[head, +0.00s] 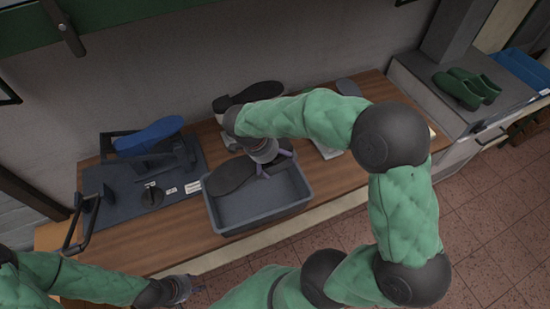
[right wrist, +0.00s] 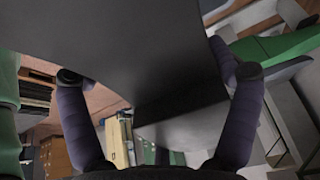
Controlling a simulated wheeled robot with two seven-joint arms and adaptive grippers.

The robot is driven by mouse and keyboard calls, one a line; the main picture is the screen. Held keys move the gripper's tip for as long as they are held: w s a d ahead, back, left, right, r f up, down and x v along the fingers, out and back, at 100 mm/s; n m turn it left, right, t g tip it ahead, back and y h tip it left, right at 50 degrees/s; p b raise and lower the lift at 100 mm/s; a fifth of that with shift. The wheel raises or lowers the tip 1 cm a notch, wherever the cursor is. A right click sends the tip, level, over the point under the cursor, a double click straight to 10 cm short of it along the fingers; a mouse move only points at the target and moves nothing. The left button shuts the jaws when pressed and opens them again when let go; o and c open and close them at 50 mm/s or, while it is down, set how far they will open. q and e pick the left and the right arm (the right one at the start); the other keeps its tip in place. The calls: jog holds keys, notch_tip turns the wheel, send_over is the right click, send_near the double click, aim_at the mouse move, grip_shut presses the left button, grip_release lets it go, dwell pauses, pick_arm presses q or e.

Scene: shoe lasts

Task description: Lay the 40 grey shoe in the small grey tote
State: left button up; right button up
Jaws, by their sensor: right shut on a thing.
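The small grey tote (head: 262,214) stands near the table's front edge in the head view. A dark grey shoe-shaped piece (head: 230,177) lies over its back left part; I cannot tell whether it touches the tote. My right gripper (head: 268,166) is over the tote's back side and is shut on this piece. In the right wrist view, the dark grey piece (right wrist: 150,50) fills the space between the two purple fingers of the right gripper (right wrist: 160,100). No size mark on it is readable. My left gripper (head: 190,288) is low in front of the table; its finger state is unclear.
A dark fixture board (head: 140,215) with a blue shoe form (head: 150,135) stands to the left of the tote. Another dark shoe form (head: 258,92) is behind my right arm. Green clogs (head: 467,87) sit on the right-hand counter.

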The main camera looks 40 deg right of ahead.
jog(key=shift+d, duration=0.1)
dwell(0.3)
jog(key=shift+s+d+b, duration=0.15)
jog(key=shift+d+b, duration=0.1)
jog(key=shift+b, duration=0.15)
jog(key=shift+f, duration=0.1)
notch_tip(320, 180, down, 7)
jog(key=b, duration=0.7)
jog(key=shift+f+b, duration=0.15)
jog(key=shift+b, duration=0.15)
dwell(1.2)
dwell(0.3)
jog(key=o, duration=1.2)
